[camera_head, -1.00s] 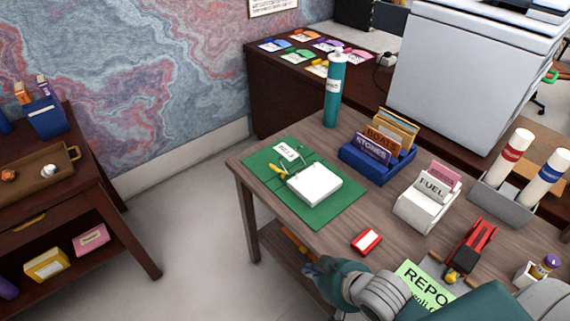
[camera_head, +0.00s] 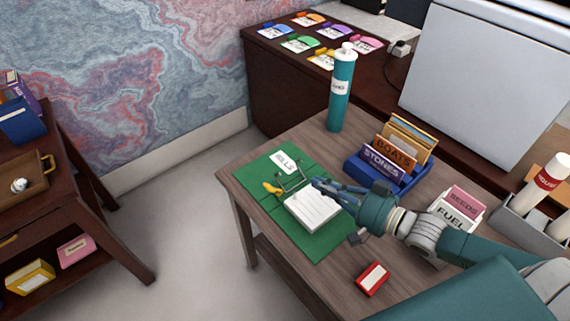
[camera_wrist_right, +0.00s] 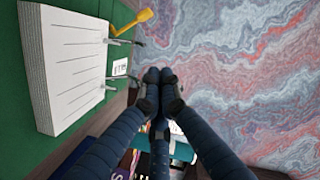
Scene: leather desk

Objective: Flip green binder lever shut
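The green binder (camera_head: 256,183) lies open and flat on the wooden desk. A stack of white paper (camera_head: 312,208) sits on it, beside the metal rings (camera_head: 293,183). The yellow lever (camera_head: 271,188) sticks out at the left end of the rings. In the right wrist view the lever (camera_wrist_right: 140,20) angles out above the rings and paper stack. My right gripper (camera_head: 317,185) is over the binder at the far edge of the paper, to the right of the lever. Its fingertips (camera_wrist_right: 160,84) are together with nothing visible between them. My left gripper is not in view.
A blue file holder (camera_head: 362,175) stands close behind my right gripper. A teal tube (camera_head: 341,95) stands upright at the desk's back edge. A red box (camera_head: 373,279) lies in front of the binder. A white file box (camera_head: 457,212) is to the right.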

